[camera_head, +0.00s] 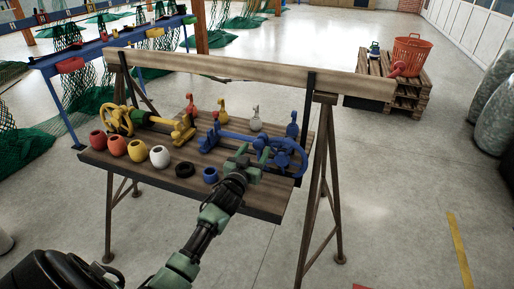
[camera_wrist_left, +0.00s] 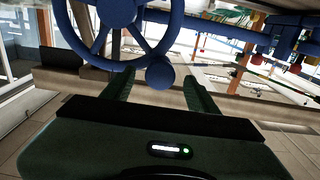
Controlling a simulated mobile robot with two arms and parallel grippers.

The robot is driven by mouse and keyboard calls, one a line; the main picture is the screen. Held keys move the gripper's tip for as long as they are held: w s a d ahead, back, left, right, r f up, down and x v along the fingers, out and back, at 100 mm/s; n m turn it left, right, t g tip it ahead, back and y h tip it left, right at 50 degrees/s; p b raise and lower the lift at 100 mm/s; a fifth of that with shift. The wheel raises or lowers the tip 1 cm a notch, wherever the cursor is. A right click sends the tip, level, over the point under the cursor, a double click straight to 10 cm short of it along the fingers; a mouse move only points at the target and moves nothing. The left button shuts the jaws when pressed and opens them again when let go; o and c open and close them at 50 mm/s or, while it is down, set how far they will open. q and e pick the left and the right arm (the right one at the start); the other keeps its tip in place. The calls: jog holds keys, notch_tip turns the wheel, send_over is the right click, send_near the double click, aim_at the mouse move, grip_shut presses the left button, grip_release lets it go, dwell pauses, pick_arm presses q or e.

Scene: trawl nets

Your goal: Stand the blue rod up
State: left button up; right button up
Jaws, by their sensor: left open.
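A long blue rod (camera_head: 238,136) lies roughly level on the workbench, running from a blue clamp-like block (camera_head: 209,141) to a blue spoked handwheel (camera_head: 300,160). In the left wrist view the handwheel (camera_wrist_left: 151,52) fills the upper left, with a round blue knob (camera_wrist_left: 160,74) on its lower rim. My left gripper (camera_head: 250,160) is open, in front of the rod and beside the wheel. In the left wrist view its fingers (camera_wrist_left: 157,82) stand either side of the knob, apart from it as far as I can see. My right gripper is not in view.
The workbench (camera_head: 130,165) holds a yellow wheel assembly (camera_head: 118,120), a row of coloured pots (camera_head: 137,150), a black ring (camera_head: 185,169), a blue pot (camera_head: 210,175) and small figures (camera_head: 256,120). Open floor lies right.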

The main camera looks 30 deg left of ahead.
pick_arm(q)
jog(key=shift+x, duration=0.95)
grip_shut()
